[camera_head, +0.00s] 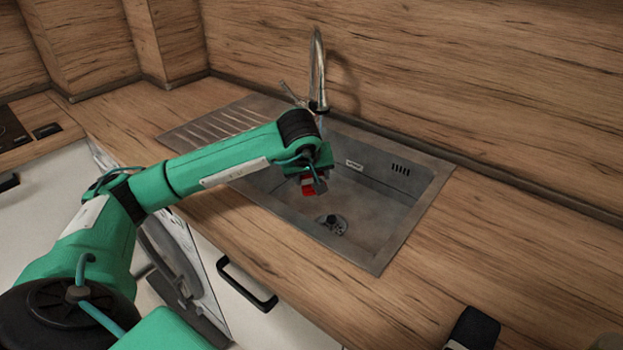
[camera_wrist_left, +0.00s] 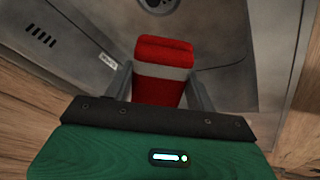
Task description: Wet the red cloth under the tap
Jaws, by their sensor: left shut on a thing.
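My left gripper (camera_head: 314,188) is over the sink basin, in front of the tap. It is shut on the red cloth (camera_head: 308,190), which shows only as a small red patch in the head view. In the left wrist view the cloth (camera_wrist_left: 162,60) is a folded red block with a pale grey band, held between the two fingers (camera_wrist_left: 163,90). The chrome tap (camera_head: 317,70) stands at the back of the sink, with its lever to the left. The right gripper cannot be made out; only a dark piece shows at the lower right.
The steel sink (camera_head: 440,184) has a drain (camera_head: 332,224) in the basin floor and a ribbed draining board (camera_head: 215,125) to its left. Wooden counter (camera_head: 520,250) to the right is clear. A hob (camera_head: 10,130) is at far left. A wooden splashback rises behind.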

